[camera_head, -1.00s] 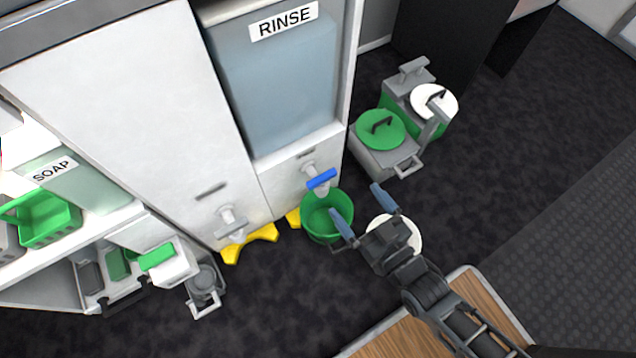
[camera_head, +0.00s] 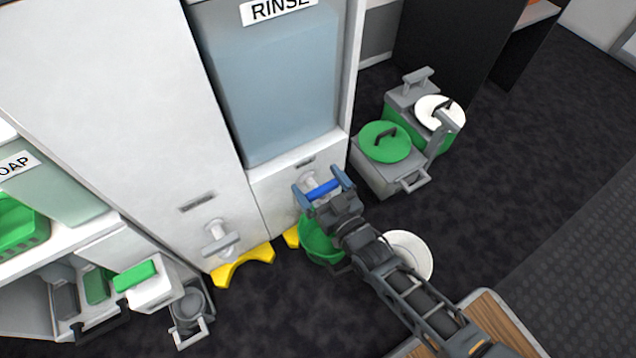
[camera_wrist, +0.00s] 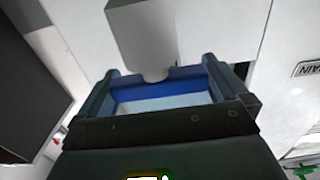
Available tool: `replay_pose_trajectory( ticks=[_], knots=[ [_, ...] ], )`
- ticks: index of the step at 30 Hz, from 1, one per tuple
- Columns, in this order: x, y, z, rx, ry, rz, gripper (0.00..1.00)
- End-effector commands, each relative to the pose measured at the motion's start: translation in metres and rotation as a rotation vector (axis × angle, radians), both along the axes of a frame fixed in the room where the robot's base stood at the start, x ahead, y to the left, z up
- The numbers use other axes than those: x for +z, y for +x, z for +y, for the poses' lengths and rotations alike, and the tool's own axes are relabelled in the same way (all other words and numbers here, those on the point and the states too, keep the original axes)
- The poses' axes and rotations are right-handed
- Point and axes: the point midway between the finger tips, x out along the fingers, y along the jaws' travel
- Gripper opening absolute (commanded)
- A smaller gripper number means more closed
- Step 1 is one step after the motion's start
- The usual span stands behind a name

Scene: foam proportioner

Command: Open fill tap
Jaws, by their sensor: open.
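The fill tap under the RINSE tank has a white-grey body (camera_wrist: 145,35) and a blue bar handle (camera_head: 322,189). My gripper (camera_head: 324,188) is open, with one finger at each end of the blue handle. In the wrist view the blue handle (camera_wrist: 160,88) lies between the two fingers, just below the tap body. I cannot tell whether the fingers touch it. A green bucket (camera_head: 318,240) stands on the floor below the tap, partly hidden by my gripper and arm.
A second tap with a grey handle (camera_head: 221,245) is on the white panel to the left. Yellow floor brackets (camera_head: 243,266) stand below. A green-lidded grey bin (camera_head: 386,143) stands to the right. A white round thing (camera_head: 412,252) lies beside my arm.

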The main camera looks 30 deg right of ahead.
Motion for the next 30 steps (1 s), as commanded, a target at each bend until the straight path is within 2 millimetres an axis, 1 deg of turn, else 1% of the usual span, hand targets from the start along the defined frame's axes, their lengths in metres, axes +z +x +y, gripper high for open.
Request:
replay_pose_trajectory(
  ticks=[3, 11, 22, 30],
  knots=[
    [-0.0003, 0.0061, 0.0001, 0.0, 0.0, 0.0, 1.0],
    [0.0002, 0.0068, 0.0, 0.0, 0.0, 0.001, 1.0],
    [0.0003, 0.0066, -0.0001, 0.0, 0.0, 0.0, 0.65],
    [-0.0001, 0.0064, 0.0003, 0.016, -0.001, 0.0, 0.65]
  ],
)
